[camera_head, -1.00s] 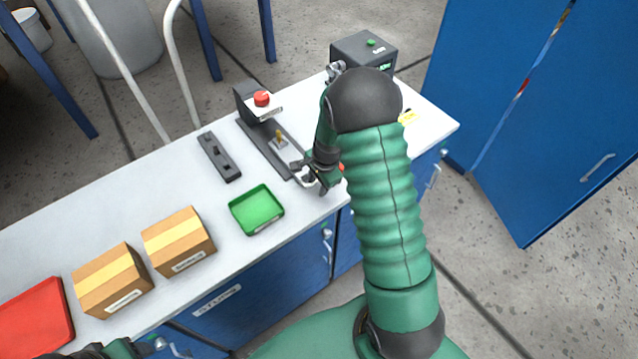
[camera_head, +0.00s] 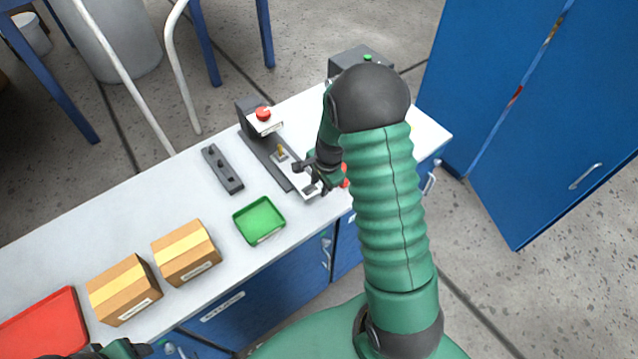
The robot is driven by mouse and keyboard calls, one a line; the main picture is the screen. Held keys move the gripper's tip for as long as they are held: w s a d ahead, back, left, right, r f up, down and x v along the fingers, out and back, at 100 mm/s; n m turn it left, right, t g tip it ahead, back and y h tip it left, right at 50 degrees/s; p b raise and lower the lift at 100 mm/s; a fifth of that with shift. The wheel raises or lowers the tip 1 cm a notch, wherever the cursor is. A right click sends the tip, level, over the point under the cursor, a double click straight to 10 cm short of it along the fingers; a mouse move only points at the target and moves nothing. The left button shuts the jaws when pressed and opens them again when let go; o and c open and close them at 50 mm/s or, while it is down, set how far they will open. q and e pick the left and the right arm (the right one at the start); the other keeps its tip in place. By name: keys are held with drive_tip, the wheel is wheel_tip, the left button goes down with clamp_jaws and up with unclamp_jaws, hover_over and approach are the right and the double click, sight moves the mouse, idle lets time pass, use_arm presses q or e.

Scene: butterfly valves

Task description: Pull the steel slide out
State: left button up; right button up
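The steel slide (camera_head: 298,180) is a pale plate on a dark rail fixture (camera_head: 262,155) on the bench. A brass pin (camera_head: 281,150) stands on the fixture behind it, and a dark block (camera_head: 309,189) sits at its near end. My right gripper (camera_head: 308,178) is over the near end of the slide, with its dark fingers spread. I cannot tell whether a finger touches the slide. The far end of the fixture carries a red button (camera_head: 263,114). My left gripper (camera_head: 118,350) shows only in part at the bottom left edge; its fingertips are not clear.
A green tray (camera_head: 281,231), a dark strip with knobs (camera_head: 222,168), two cardboard boxes (camera_head: 186,265) and a red tray (camera_head: 74,318) stand on the bench to the left. A dark grey box (camera_head: 350,62) stands behind my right arm. Blue cabinets (camera_head: 560,130) are at the right.

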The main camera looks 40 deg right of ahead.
wheel_tip(320, 180, up, 11)
drive_tip(key=s+p, duration=0.2)
drive_tip(key=p, duration=0.6)
drive_tip(key=shift+a+p, duration=0.1)
drive_tip(key=shift+p, duration=0.25)
drive_tip(key=s+r+b, duration=0.1)
drive_tip(key=s+r, duration=0.2)
drive_tip(key=r, duration=1.3)
drive_tip(key=shift+s+a+r+b, duration=0.15)
drive_tip(key=shift+a+b, duration=0.05)
drive_tip(key=shift+b, duration=0.1)
